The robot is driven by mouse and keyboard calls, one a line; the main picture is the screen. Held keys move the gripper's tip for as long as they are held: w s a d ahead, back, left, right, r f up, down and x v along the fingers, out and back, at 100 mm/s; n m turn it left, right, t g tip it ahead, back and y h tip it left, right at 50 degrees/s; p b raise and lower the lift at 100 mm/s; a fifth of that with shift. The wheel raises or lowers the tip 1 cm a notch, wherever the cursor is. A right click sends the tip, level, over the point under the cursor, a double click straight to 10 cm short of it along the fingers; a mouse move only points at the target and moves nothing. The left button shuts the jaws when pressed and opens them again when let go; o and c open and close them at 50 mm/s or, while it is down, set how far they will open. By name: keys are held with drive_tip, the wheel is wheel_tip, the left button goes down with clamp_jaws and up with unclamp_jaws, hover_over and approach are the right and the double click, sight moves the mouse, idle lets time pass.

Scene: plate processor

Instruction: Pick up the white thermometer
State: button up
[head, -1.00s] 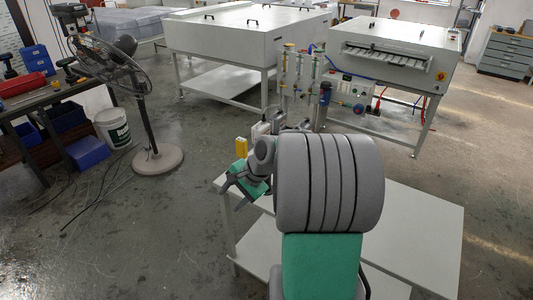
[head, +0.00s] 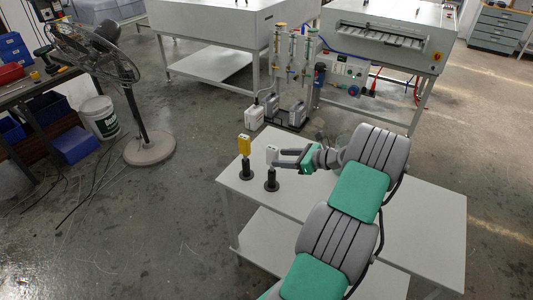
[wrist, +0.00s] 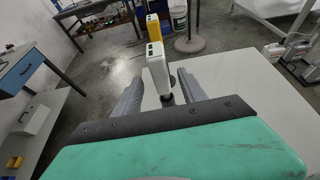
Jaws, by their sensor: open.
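The white thermometer (head: 271,154) stands upright on a black round-based stand (head: 272,182) near the left end of the white table. My gripper (head: 278,158) is open and comes in from the right at the thermometer's height. In the wrist view, the white thermometer (wrist: 157,66) shows between the two fingers of my gripper (wrist: 160,77), around the fingertips. A gap shows on both sides, and I cannot tell how deep it sits between them. The lower part of its stand is mostly hidden in the wrist view.
A yellow device (head: 244,145) on a similar black stand (head: 247,170) is close by, left of and behind the white one. The white table (head: 425,210) is bare on its right side. A fan (head: 150,148) and a white bucket (head: 100,118) stand on the floor at left.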

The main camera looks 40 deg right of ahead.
sight(272, 167)
drive_tip(key=shift+w, duration=0.2)
drive_tip(key=p+x, duration=0.2)
drive_tip(key=x, duration=0.5)
drive_tip(key=shift+w+f+p, duration=0.2)
drive_tip(key=shift+f+p, duration=0.1)
drive_tip(key=shift+p, duration=0.1)
drive_tip(key=shift+a, duration=0.1)
drive_tip(key=shift+c, duration=0.3)
clamp_jaws()
